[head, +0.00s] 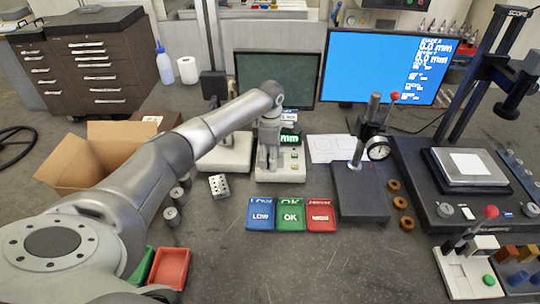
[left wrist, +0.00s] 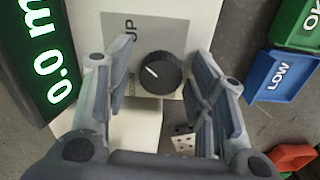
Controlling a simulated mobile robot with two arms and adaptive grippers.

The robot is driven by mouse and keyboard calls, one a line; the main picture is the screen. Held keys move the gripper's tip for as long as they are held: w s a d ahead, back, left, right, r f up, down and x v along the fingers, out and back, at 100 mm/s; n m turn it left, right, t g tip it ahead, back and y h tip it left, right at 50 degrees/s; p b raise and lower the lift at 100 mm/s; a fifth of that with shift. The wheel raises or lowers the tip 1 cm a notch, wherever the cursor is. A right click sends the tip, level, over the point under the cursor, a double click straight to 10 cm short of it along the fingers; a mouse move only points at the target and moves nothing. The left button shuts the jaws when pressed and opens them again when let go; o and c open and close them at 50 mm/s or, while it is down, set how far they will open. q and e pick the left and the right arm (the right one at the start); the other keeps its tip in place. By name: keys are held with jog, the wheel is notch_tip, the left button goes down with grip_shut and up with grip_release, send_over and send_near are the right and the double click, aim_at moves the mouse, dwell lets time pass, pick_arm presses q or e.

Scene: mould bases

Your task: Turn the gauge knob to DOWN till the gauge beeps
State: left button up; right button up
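The gauge (head: 288,172) is a pale box in the middle of the table with a dark display showing green digits; the display (left wrist: 42,62) reads 0.0 in the left wrist view. Its knob (left wrist: 160,72) is round and black with a white pointer line, on a grey plate marked UP (left wrist: 130,28). My left gripper (head: 268,158) is over the gauge, pointing down. In the left wrist view its open fingers (left wrist: 156,62) stand either side of the knob, with gaps visible. My right gripper is not in view.
Blue LOW (head: 260,215), green OK (head: 290,216) and red (head: 320,215) bins sit in front of the gauge. A white dotted block (head: 219,186) lies to the left. A dial gauge stand (head: 360,192) stands to the right. The front middle table is clear.

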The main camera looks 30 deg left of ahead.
pick_arm(q)
jog(key=c, duration=0.7)
jog(key=shift+c, duration=0.3)
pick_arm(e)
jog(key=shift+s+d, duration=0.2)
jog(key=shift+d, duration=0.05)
